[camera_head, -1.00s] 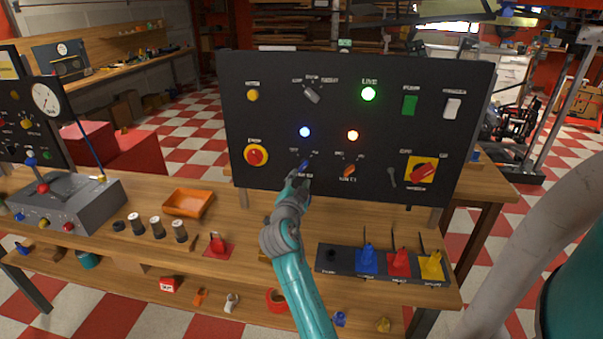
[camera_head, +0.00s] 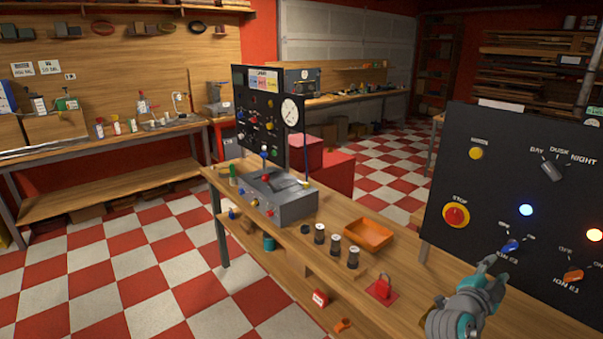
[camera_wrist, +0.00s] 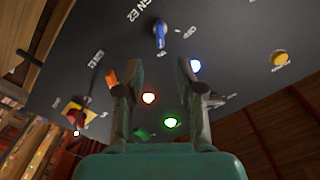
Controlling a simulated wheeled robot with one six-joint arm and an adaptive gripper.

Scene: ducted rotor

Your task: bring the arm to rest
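My gripper (camera_head: 488,264) is at the lower right of the head view, close in front of the dark control panel (camera_head: 455,160). In the wrist view my gripper's fingers (camera_wrist: 158,70) are apart with nothing between them. The blue ION E2 knob (camera_wrist: 160,35) lies just beyond the fingertips there, and it also shows beside the gripper in the head view (camera_head: 510,247). The orange ION E1 knob (camera_head: 573,276) is to its right in the head view. Whether a finger touches the panel, I cannot tell.
The panel has a red stop button (camera_head: 456,215) and lit blue (camera_head: 526,210) and orange (camera_head: 594,235) lamps. The wooden bench (camera_head: 400,300) holds an orange tray (camera_head: 368,234), a red padlock (camera_head: 382,287) and a grey lever box (camera_head: 283,203). Checkered floor (camera_head: 130,270) is open at the left.

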